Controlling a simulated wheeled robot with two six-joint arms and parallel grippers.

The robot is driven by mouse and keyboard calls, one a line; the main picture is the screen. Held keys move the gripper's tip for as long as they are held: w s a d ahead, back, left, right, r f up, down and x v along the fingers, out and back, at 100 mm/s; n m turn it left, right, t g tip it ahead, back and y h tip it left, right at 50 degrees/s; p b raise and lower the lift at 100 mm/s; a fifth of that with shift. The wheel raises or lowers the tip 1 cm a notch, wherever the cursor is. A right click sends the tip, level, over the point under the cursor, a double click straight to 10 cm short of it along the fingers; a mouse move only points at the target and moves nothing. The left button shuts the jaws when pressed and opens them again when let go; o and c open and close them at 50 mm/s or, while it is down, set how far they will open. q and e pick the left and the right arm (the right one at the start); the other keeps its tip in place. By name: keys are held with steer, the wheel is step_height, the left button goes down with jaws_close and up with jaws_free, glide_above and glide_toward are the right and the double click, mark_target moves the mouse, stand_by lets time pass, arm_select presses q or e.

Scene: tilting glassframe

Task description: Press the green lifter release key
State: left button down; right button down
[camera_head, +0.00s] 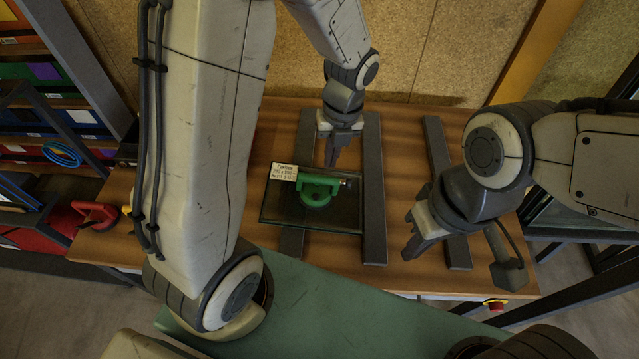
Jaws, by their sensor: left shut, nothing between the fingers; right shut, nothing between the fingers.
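The green lifter (316,194) is a round suction cup with a bar handle. It sits on a dark glass pane (275,212), which lies across grey rails on the wooden table. A small light-coloured part shows at the right end of its handle, too small to make out as the release key. My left gripper (332,158) is shut and empty, pointing down just behind the lifter's handle; I cannot tell whether it touches. My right gripper (409,250) is shut and empty, off to the right, over the table between the rails and apart from the lifter.
A white label (284,172) lies at the pane's back left corner. A red lifter (94,215) is at the table's left end. A grey rail (438,150) runs on the right. Shelves stand at the left.

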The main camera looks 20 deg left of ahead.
arm_select(q)
steer(key=a+m, duration=0.1)
steer(key=w+f+m, duration=0.1)
steer(key=shift+w+a+f+m, duration=0.1)
steer(key=shift+a+f+m, duration=0.2)
steer(key=shift+a, duration=0.05)
glide_toward(316, 197)
steer(key=f, duration=0.5)
steer(key=shift+a+f+b, duration=0.2)
steer(key=shift+b, duration=0.1)
steer(key=shift+a+f, duration=0.1)
steer(key=shift+f, duration=0.6)
